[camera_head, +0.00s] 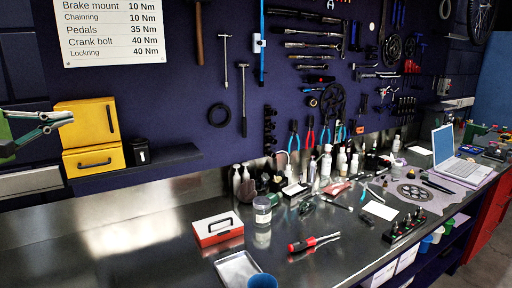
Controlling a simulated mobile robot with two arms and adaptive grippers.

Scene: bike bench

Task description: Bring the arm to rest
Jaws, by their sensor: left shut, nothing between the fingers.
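My left gripper (66,118) comes in from the left edge, in front of the dark wall, beside the yellow cases. Its fingers are shut and hold nothing. It is raised above the steel bench (120,240) and apart from it. My right gripper is not in view.
Yellow cases (92,158) and a black jar (141,151) stand on a wall shelf (180,160) close to my left gripper. A red-and-white box (217,228), a metal tray (238,268), a red-handled screwdriver (314,242) and a laptop (455,160) are on the bench. The bench's left part is clear.

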